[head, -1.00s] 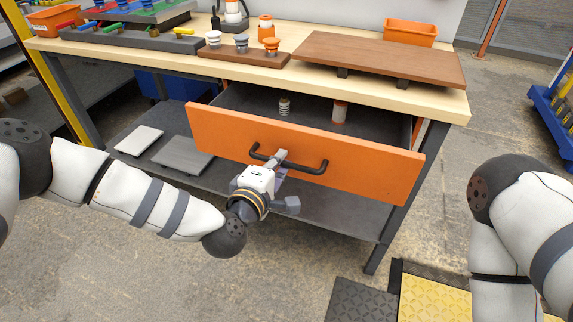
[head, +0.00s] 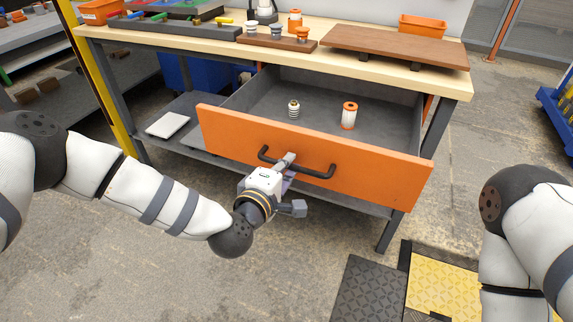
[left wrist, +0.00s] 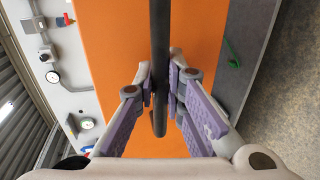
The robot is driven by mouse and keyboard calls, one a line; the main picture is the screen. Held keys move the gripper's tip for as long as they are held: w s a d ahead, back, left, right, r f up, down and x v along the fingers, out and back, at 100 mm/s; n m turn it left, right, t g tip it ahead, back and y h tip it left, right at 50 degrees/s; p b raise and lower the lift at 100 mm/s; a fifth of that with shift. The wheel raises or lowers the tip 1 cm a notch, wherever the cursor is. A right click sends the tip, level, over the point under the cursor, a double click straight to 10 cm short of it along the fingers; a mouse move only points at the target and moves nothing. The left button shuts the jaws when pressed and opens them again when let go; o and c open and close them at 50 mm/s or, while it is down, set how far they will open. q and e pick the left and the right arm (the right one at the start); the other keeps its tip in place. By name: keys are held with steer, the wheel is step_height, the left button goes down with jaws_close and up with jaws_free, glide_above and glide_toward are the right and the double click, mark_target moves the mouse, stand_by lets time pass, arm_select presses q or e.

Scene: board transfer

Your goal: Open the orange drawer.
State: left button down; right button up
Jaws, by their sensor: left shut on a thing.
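The orange drawer (head: 385,172) under the workbench is pulled well out, and its grey inside shows in the head view. A black bar handle (head: 318,171) is on its front. My left gripper (head: 286,161) is at the left part of the handle. In the left wrist view its purple-padded fingers (left wrist: 162,92) are on either side of the dark handle bar (left wrist: 160,55), shut on it, with the orange drawer front (left wrist: 115,50) behind. My right arm shows at the right edge of the head view, but its gripper is out of frame.
Inside the drawer are a ribbed metallic part (head: 293,109) and an orange-and-white cylinder (head: 349,115). The wooden bench top (head: 225,45) holds a brown board (head: 395,47) and an orange bin (head: 423,25). A yellow-and-black floor mat (head: 440,285) lies at the lower right. Floor in front is open.

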arm_select(q)
steer(key=c, duration=1.7)
jaws_free()
steer(key=shift+d, duration=0.1)
steer(key=shift+o, duration=0.2)
steer(key=v, duration=1.2)
